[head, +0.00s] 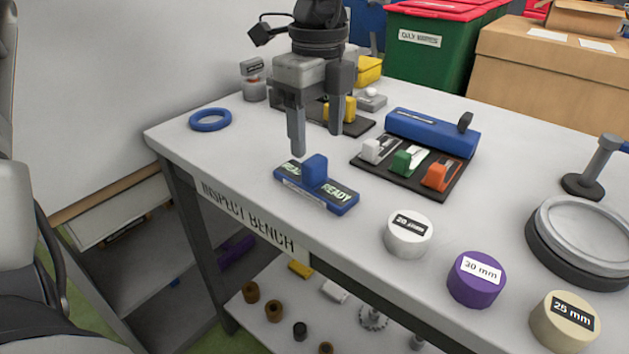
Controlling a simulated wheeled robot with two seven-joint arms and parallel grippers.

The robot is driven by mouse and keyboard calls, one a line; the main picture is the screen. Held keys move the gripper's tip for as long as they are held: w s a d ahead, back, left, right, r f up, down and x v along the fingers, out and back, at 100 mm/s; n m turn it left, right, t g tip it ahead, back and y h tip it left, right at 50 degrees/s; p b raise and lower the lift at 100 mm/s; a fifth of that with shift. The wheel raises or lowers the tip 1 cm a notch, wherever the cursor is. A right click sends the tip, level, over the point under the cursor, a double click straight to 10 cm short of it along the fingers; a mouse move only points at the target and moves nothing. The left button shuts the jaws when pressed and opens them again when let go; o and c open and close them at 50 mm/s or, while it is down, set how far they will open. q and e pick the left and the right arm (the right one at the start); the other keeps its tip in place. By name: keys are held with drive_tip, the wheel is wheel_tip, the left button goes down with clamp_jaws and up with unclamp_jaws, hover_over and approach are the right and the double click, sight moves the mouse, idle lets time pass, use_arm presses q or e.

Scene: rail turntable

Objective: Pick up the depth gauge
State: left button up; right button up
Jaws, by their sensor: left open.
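My left gripper (317,138) points down over the bench, open, with nothing visible between its fingers. Below and slightly in front of it lies a blue READY block (340,199) with a raised blue knob. Behind the fingers a yellow piece (348,108) sits on a dark plate (362,126), partly hidden by the gripper. No piece is legibly marked as the depth gauge, so I cannot tell which one it is. My right gripper is not in view.
A black rack (415,182) holds white, green and orange pieces, with a blue case (430,133) behind it. A blue ring (210,120) lies left. Cylinders marked 20 mm (408,235), 30 mm (475,279) and 25 mm (565,321) line the front. A round turntable (585,235) stands right.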

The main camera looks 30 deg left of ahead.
sight(315, 159)
use_arm(q)
drive_tip(key=shift+s+f, duration=0.15)
drive_tip(key=shift+f, duration=1.25)
drive_tip(key=shift+s+f, duration=0.15)
drive_tip(key=shift+f, duration=1.2)
drive_tip(key=c, duration=1.2)
drive_tip(key=shift+o, duration=0.2)
drive_tip(key=shift+r, duration=0.1)
wheel_tip(315, 159, up, 10)
drive_tip(key=shift+f+p, duration=0.1)
drive_tip(key=shift+p, duration=0.2)
